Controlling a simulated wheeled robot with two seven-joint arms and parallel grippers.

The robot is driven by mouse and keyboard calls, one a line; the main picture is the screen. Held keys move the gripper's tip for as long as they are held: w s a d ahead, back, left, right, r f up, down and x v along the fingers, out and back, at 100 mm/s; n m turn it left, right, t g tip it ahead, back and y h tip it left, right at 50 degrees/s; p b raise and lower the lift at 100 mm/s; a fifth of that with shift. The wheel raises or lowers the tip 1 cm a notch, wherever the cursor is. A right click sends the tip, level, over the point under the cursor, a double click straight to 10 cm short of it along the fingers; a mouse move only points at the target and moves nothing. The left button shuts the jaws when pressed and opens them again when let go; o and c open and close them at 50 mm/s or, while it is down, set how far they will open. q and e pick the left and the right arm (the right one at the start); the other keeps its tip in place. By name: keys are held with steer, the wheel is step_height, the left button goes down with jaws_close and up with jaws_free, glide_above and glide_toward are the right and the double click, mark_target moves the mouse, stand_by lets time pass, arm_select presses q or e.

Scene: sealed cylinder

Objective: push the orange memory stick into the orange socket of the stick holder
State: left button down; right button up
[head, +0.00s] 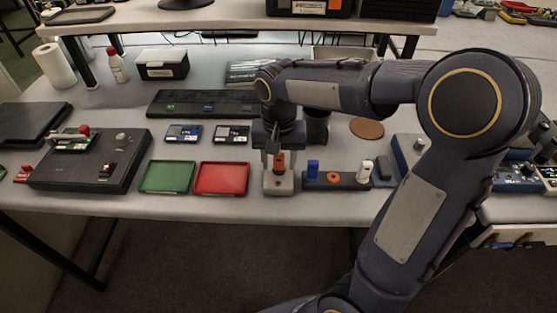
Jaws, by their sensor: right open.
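The orange memory stick (280,161) stands upright at a small light-grey block (278,184) on the bench. The dark stick holder (348,182) lies just right of that block. The orange socket (333,177) shows as an orange ring on the holder's top, with nothing standing in it. A blue stick (312,169) and a white stick (366,170) stand on the holder on either side of the ring. My right gripper (277,153) points down at the orange stick and is open. Whether its fingers touch the stick is too small to tell. My left gripper is out of view.
A red tray (220,178) and a green tray (166,177) lie left of the block. A dark cup (317,128) stands behind the holder, partly hidden by my arm. A blue-and-grey device (408,150) is close on the right. The bench's front edge is near.

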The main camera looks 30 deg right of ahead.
stand_by(0.7)
jaws_close()
stand_by(0.3)
steer(key=shift+r, duration=0.15)
steer(key=shift+r+p, duration=2.85)
steer(key=shift+r, duration=0.05)
